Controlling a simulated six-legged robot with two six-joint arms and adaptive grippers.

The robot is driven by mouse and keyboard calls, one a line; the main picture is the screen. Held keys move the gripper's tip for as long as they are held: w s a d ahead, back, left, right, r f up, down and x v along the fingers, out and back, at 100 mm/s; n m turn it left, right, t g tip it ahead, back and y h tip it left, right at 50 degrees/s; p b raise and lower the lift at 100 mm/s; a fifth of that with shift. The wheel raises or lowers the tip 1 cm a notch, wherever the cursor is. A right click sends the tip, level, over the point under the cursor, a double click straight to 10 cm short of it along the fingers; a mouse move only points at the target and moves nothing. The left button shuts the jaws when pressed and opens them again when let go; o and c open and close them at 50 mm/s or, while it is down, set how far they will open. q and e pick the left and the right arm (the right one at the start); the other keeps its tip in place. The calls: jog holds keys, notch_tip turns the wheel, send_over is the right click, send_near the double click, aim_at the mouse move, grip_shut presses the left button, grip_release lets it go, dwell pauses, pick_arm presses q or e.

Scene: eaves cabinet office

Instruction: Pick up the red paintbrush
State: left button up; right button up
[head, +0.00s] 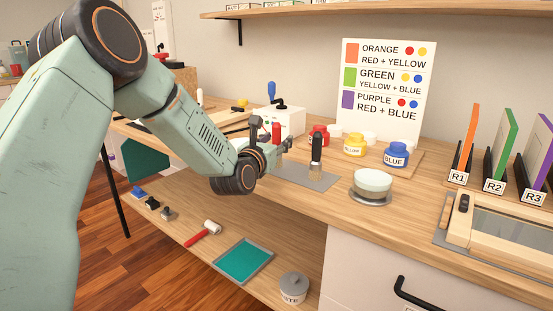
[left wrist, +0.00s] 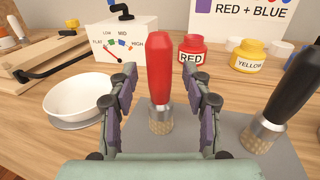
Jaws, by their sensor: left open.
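The red paintbrush (head: 277,131) stands upright, handle up, on the grey mat (head: 305,176). In the left wrist view the red paintbrush (left wrist: 159,68) shows its thick red handle and metal ferrule above a pale base. My left gripper (head: 274,143) is open at the brush, and in the left wrist view its fingers (left wrist: 163,80) appear on either side of the handle with gaps. In the head view the gripper hides the brush's lower part. A black-handled brush (head: 316,152) stands to the right on the same mat. My right gripper is not in view.
Red (head: 319,136), yellow (head: 355,145) and blue (head: 397,155) paint jars stand behind and to the right. A white bowl (left wrist: 80,98) is close left of the fingers. A white dial box (left wrist: 122,38) is behind. A pale round dish (head: 372,184) stands near the front edge.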

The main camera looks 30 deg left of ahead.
pick_arm(q)
jog(key=shift+w+a+f, duration=0.1)
jog(key=shift+w, duration=0.25)
grip_shut()
